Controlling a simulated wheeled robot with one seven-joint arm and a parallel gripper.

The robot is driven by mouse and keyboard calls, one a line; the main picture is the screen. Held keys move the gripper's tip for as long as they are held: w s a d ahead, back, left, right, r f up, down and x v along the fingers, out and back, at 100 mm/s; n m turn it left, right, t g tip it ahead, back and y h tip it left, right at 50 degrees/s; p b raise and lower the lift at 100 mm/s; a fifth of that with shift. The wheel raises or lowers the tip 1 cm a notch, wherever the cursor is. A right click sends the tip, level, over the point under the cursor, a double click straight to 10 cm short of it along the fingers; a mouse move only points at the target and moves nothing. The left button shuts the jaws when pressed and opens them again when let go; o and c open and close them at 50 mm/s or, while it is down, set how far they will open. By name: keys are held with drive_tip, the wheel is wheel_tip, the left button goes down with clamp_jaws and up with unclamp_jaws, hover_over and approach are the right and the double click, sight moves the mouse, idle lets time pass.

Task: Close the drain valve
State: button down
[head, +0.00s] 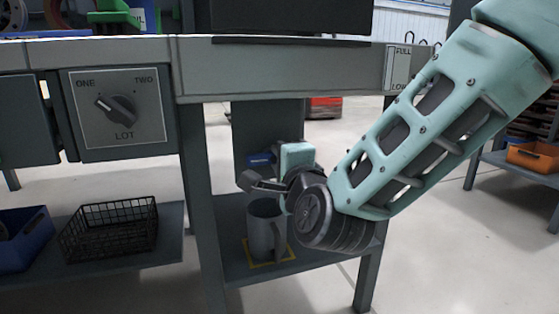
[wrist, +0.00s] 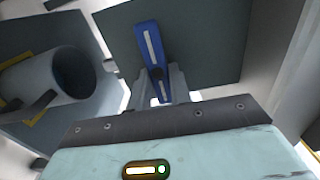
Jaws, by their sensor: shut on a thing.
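The drain valve's blue lever (wrist: 150,48), with a white stripe along it, is on a dark grey panel in the wrist view. The lever runs nearly upright in that picture, tilted slightly, with a dark round pivot around its middle. My gripper (wrist: 163,88) is shut on the lower part of the lever, one finger on each side. In the head view my gripper (head: 252,183) is under the bench, in front of the dark panel (head: 267,122). A bit of blue (head: 262,160) shows behind it there; the rest of the lever is hidden.
A grey jug (head: 265,232) stands just below my gripper on the lower shelf, inside a yellow outline; it also shows in the wrist view (wrist: 68,75). A black wire basket (head: 110,230) and a blue bin (head: 27,237) are at left. A lot selector (head: 117,106) is above them.

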drive_tip(key=c, duration=1.3)
unclamp_jaws()
drive_tip(key=b+v, duration=0.3)
drive_tip(key=v, duration=0.9)
drive_tip(key=shift+f, duration=0.1)
